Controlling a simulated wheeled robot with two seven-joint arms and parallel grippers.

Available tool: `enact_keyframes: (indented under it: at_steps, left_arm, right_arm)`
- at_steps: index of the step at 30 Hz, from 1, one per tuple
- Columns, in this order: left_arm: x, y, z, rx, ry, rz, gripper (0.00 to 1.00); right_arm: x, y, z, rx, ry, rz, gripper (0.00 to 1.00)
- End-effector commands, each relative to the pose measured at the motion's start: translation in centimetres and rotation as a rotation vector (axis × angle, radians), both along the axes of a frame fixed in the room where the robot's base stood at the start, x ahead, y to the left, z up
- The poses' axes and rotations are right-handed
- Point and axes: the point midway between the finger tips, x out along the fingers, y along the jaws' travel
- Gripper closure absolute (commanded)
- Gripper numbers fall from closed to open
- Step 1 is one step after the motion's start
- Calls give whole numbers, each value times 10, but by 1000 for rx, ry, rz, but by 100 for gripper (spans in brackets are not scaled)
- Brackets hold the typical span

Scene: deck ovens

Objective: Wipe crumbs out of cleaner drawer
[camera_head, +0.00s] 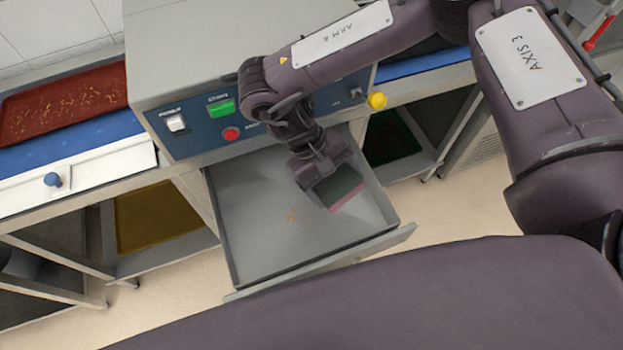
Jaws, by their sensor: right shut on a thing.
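The cleaner drawer (257,247) is a grey tray pulled out from under the machine with the control panel. My right gripper (322,175) reaches down into the right part of the drawer. It is shut on a sponge (340,188) with a dark green top and a pink lower layer. My left gripper is not in view.
A red tray (65,103) with crumbs sits on the left. Yellow (155,215) and green trays lie on lower shelves.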

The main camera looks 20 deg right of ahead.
Motion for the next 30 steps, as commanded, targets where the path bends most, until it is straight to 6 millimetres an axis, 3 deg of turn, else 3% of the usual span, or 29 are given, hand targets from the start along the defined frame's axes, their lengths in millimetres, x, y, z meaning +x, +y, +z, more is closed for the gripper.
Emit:
enact_keyframes:
  at_steps: [1,6,17,30]
  left_arm:
    - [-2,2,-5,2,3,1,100]
    - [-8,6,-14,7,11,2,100]
    - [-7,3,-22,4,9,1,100]
    - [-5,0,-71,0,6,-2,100]
  right_arm:
    - [-3,14,-20,62,-15,40,33]
    - [10,42,-57,252,-95,141,33]
    - [29,48,-73,364,-149,182,33]
    - [29,49,-113,363,-148,182,33]
